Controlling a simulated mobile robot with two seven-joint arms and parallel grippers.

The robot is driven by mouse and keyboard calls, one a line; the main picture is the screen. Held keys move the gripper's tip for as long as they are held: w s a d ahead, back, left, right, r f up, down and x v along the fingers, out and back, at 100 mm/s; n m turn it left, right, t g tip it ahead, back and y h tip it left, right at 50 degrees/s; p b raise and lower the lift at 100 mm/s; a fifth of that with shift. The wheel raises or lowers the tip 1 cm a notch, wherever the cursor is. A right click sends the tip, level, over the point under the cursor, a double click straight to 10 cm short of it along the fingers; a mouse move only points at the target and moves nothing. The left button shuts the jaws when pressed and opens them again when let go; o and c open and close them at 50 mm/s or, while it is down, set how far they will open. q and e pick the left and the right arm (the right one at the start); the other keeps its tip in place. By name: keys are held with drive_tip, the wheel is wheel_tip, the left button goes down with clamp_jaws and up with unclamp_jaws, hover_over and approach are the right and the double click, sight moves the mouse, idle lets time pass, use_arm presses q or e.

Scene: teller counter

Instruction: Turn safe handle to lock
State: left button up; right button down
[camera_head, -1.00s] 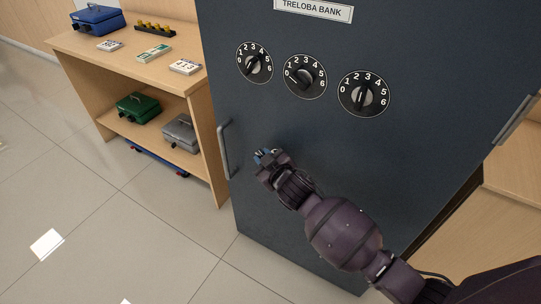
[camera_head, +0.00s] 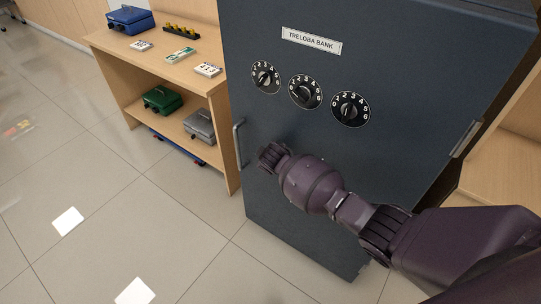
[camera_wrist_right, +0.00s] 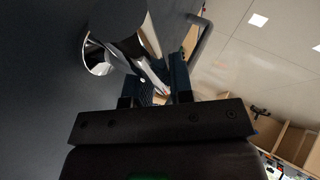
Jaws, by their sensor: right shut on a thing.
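In the right wrist view the chrome safe handle (camera_wrist_right: 150,70) reaches out from a round shiny base on the door. My right gripper (camera_head: 265,152) is low on the door's left part in the head view, where its own wrist hides the fingers and the handle. In the right wrist view my right gripper (camera_wrist_right: 157,85) has its two dark fingers closed around the handle's lever. My left gripper is not in view.
A fixed pull bar (camera_head: 239,143) is on the door's left edge, close beside my gripper. Three number dials (camera_head: 306,92) sit above my arm. A wooden shelf unit (camera_head: 105,42) with cash boxes and banknotes stands left. The tiled floor (camera_head: 120,230) at front left is clear.

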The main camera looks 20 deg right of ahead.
drive_tip(key=shift+s+f, duration=0.1)
drive_tip(key=shift+f, duration=0.1)
idle(0.5)
drive_tip(key=c, duration=1)
unclamp_jaws()
drive_tip(key=shift+r, duration=0.2)
drive_tip(key=shift+s+r+p, duration=0.1)
drive_tip(key=shift+r+p, duration=0.2)
drive_tip(key=shift+p, duration=0.1)
drive_tip(key=p+v, duration=0.3)
drive_tip(key=v, duration=0.7)
drive_tip(key=shift+a+p, duration=0.15)
drive_tip(key=shift+p, duration=0.2)
